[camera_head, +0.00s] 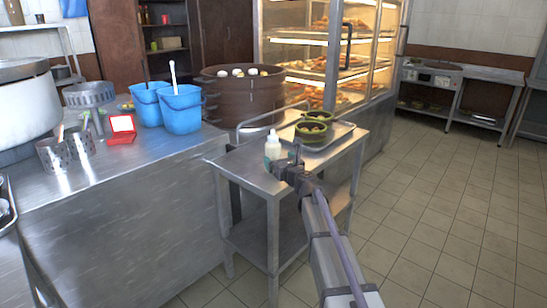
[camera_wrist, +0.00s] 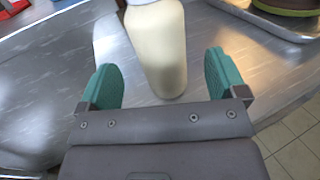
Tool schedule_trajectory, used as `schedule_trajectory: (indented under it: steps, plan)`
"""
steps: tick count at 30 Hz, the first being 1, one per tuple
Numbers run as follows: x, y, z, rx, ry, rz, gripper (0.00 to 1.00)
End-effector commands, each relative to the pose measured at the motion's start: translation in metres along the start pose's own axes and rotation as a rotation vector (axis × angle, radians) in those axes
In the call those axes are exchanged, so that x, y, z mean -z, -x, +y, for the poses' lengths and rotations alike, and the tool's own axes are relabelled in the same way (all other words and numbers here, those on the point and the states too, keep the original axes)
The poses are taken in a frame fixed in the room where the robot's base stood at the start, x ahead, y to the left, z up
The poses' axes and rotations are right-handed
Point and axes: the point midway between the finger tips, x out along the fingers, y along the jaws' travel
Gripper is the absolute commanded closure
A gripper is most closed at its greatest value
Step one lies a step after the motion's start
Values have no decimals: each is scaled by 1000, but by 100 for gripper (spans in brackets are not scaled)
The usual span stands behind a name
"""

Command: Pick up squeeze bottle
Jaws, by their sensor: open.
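The squeeze bottle (camera_head: 272,146) is pale cream and stands upright on the small steel side table (camera_head: 247,178). In the wrist view the bottle (camera_wrist: 158,48) stands straight ahead, with its top cut off by the frame edge. My gripper (camera_wrist: 164,78) is open, with one green finger pad to the left of the bottle and one to the right. The bottle's lower part lies between the fingers, with a gap on both sides. In the head view my gripper (camera_head: 284,168) is at the table's near edge, close to the bottle, and its fingers are partly hidden.
A metal tray (camera_head: 340,132) with stacked dark bowls (camera_head: 313,125) is right of the bottle. A lit food display case (camera_head: 330,60) stands behind. Floor at right is clear.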

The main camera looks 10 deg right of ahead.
Motion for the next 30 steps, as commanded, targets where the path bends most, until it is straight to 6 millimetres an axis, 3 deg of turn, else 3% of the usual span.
schedule_trajectory:
  steps: [5, 12, 18, 30]
  plan:
    - [0, -10, 0, -1, 1, 0, 10]
    - [0, -52, 1, -1, 2, 0, 10]
    - [0, -52, 2, -1, 2, 0, 10]
    - [0, -51, 2, -1, 2, 0, 47]
